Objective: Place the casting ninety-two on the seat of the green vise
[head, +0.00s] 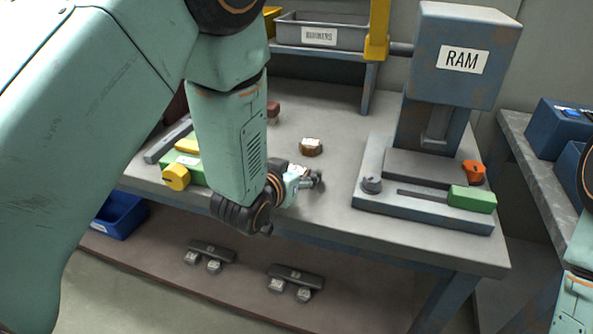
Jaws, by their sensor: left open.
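My left gripper (316,182) is open above the middle of the bench, in front of a small brown labelled piece (311,147) that stands on the bench top. The label is too small to read, so I cannot tell whether this is casting ninety-two. A small pale label shows right beside the gripper; I cannot tell what it belongs to. The green vise (170,157), with a yellow knob in front, is on the left of the bench. My left arm hides much of it, and its seat is not clear. My right gripper is out of view.
A press marked RAM (462,100), with a green block (471,198) and orange knob (473,172) on its base, stands on the right. A grey bin (350,36) is on a rear shelf. A reddish-brown piece (273,110) is partly hidden behind my arm. The front centre is clear.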

